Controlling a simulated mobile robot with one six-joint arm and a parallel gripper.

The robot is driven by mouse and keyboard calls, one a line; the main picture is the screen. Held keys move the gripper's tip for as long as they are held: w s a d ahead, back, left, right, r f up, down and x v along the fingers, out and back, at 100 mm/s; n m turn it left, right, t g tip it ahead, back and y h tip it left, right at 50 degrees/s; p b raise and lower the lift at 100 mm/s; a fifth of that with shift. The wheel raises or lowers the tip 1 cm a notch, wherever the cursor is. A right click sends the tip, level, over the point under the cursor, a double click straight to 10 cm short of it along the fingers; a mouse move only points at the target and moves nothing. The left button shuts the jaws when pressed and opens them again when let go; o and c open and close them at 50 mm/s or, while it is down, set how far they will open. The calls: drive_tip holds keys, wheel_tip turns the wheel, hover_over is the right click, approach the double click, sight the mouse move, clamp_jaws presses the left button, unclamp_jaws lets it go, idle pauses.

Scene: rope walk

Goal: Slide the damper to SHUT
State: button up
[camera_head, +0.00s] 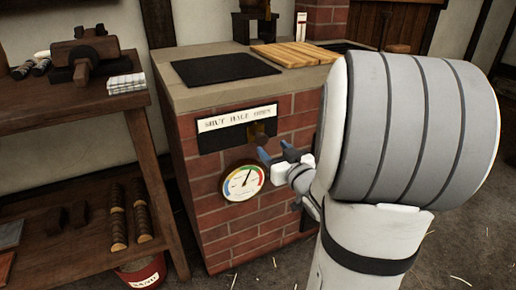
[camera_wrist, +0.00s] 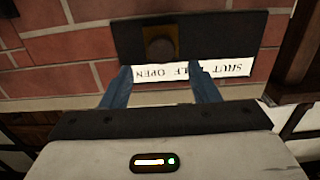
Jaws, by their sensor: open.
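The damper is a dark slide plate (camera_head: 210,140) on the brick front of the stove, with a brown round knob (camera_head: 261,138) on an ochre backing. Its white label (camera_head: 237,118) reads SHUT, HALF, OPEN from left to right. The knob sits at the right, under OPEN. The wrist view is upside down; there the knob (camera_wrist: 160,46) lies just beyond the blue fingertips, about midway between them. My gripper (camera_head: 277,153) is open and empty, slightly below and right of the knob in the head view. The fingers hide part of the label in the wrist view.
A round dial gauge (camera_head: 243,183) is fixed to the bricks just below the damper, close to my gripper. A slatted wooden board (camera_head: 294,54) and a black plate (camera_head: 225,68) lie on the stove top. A wooden bench (camera_head: 70,120) stands left.

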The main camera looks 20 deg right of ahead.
sight(263, 140)
drive_tip(key=w+p, duration=0.1)
drive_tip(key=p, duration=0.2)
drive_tip(key=shift+r+y, duration=0.3)
drive_tip(key=p, duration=0.3)
drive_tip(key=shift+w+p, duration=0.5)
drive_tip(key=shift+p, duration=0.35)
drive_tip(key=p, duration=0.3)
drive_tip(key=shift+w+a+f, duration=0.1)
drive_tip(key=shift+w+f, duration=0.1)
drive_tip(key=w, duration=0.5)
drive_tip(key=shift+a+f+p, duration=0.15)
drive_tip(key=shift+f+p, duration=0.1)
drive_tip(key=shift+p, duration=0.1)
drive_tip(key=shift+c, duration=0.5)
clamp_jaws()
